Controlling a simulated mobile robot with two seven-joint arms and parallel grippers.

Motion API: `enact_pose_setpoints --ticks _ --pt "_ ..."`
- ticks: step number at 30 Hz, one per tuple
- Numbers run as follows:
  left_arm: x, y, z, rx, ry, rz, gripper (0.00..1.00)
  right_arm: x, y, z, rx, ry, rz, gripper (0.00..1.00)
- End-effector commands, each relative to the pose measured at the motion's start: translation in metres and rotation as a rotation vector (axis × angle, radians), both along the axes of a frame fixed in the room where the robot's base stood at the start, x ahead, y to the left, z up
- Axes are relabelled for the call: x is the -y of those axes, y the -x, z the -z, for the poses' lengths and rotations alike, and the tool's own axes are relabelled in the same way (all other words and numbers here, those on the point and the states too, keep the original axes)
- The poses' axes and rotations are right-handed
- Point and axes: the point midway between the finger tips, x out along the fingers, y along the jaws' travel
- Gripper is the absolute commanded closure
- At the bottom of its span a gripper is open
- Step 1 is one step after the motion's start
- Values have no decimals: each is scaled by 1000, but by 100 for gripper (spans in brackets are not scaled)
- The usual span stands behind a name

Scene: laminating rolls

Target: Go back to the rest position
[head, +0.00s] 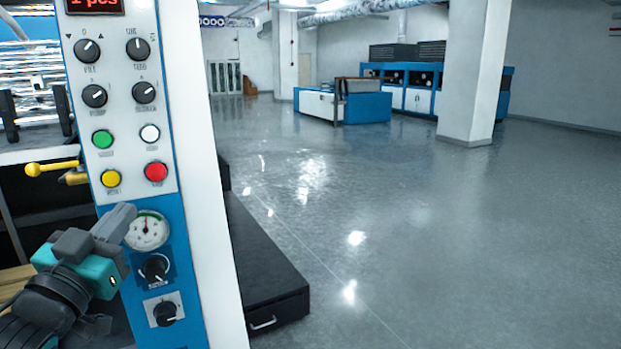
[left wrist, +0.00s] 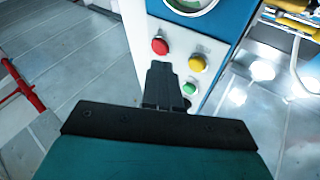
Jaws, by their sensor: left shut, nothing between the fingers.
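My left gripper (head: 122,222) is in the lower left of the head view, in front of the machine's control panel (head: 120,120). Its fingers are together and empty, near the round gauge (head: 148,230) and below the yellow button (head: 110,178) and red button (head: 156,171). In the left wrist view the closed fingers (left wrist: 165,85) point at the panel, near a red button (left wrist: 160,46), a yellow button (left wrist: 197,63) and a green button (left wrist: 189,88). I cannot tell whether they touch the panel. My right gripper is not in view.
A dark low platform (head: 262,265) with a drawer handle stands right of the panel. Beyond it the grey floor (head: 430,220) is wide and clear. A blue and white machine (head: 343,104) and a white pillar (head: 473,70) stand farther back. A yellow-knobbed lever (head: 50,168) sticks out at left.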

Motion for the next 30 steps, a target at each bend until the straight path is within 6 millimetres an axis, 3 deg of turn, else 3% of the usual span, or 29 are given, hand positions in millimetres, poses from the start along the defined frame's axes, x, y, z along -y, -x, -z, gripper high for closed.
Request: enact_pose_setpoints --ticks 1,3,5,9,12,15,18,21,30 --pt "4 -2 42 -91 13 -1 100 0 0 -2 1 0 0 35" --pt "12 2 97 -203 19 0 100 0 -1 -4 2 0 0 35" --pt "21 10 142 -297 23 3 100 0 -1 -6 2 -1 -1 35" --pt "46 45 241 -507 30 18 100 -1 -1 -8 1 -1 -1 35" --pt "66 82 302 -647 36 34 100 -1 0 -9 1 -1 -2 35" --pt "86 119 348 -761 40 52 100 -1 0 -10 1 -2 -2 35" --pt "101 149 378 -842 44 67 100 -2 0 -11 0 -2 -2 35" --pt "111 168 394 -889 44 77 100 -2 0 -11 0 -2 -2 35" --pt "115 176 401 -908 44 82 100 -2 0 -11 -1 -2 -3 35"
